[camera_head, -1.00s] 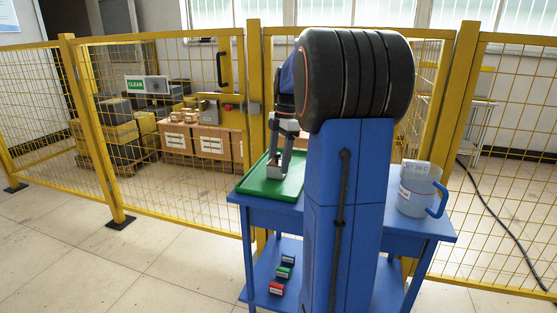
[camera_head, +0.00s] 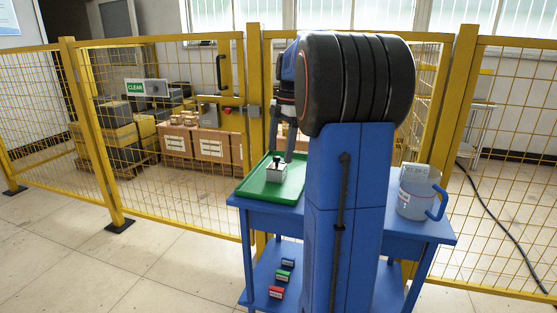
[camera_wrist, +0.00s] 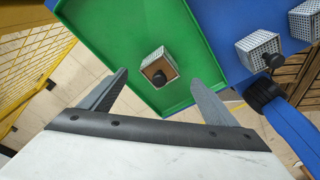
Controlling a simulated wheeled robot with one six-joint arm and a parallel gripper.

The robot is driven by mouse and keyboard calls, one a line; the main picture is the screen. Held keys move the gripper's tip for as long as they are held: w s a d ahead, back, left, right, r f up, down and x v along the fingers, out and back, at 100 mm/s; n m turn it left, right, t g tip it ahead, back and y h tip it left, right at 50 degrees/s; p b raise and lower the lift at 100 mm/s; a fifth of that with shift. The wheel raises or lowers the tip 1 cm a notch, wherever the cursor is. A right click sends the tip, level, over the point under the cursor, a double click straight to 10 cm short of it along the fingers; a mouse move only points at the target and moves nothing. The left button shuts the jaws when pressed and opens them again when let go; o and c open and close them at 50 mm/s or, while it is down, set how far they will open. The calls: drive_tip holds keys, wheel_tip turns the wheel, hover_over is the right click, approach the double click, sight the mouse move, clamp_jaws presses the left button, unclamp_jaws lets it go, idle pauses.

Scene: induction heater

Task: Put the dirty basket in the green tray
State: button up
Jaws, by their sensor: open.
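The green tray (camera_head: 254,187) lies on the left part of the blue table and fills much of the wrist view (camera_wrist: 105,35). One small metal mesh basket (camera_head: 275,174) with a black knob sits inside the tray, apart from its walls. In the wrist view this basket (camera_wrist: 165,62) shows a brownish area beside the knob. My gripper (camera_wrist: 158,78) is open and empty, its two fingers apart, with the basket seen between and beyond the tips. In the head view my gripper (camera_head: 289,156) is above and beside the basket, partly hidden by my arm.
Two more mesh baskets with black knobs, one nearer (camera_wrist: 256,44) and one at the edge (camera_wrist: 305,20), stand on the blue table beside the tray. A grey jug (camera_head: 416,194) is at the table's right. Small coloured blocks (camera_head: 282,276) lie below. Yellow fencing (camera_head: 180,150) stands behind.

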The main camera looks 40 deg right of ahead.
sight(283, 165)
wheel_tip(283, 165, up, 7)
drive_tip(key=shift+s+d, duration=0.15)
drive_tip(key=shift+d, duration=0.3)
drive_tip(key=s+a+f+m+t+h, duration=0.1)
drive_tip(key=s+a+f+m, duration=0.15)
drive_tip(key=a, duration=0.35)
drive_tip(key=s+a+f+m, duration=0.1)
drive_tip(key=s+a+m, duration=0.15)
drive_tip(key=a, duration=0.45)
drive_tip(key=s+a+f+m+t+h, duration=0.1)
drive_tip(key=s+a+f+m, duration=0.1)
drive_tip(key=s+a, duration=0.3)
drive_tip(key=s+a+f+m+t, duration=0.2)
drive_tip(key=s+a+f+m, duration=0.6)
drive_tip(key=s+a+f, duration=0.4)
wheel_tip(283, 165, down, 4)
drive_tip(key=shift+s+a+r, duration=0.25)
drive_tip(key=shift+s+a, duration=0.15)
drive_tip(key=shift+s, duration=0.15)
drive_tip(key=shift+c, duration=0.6)
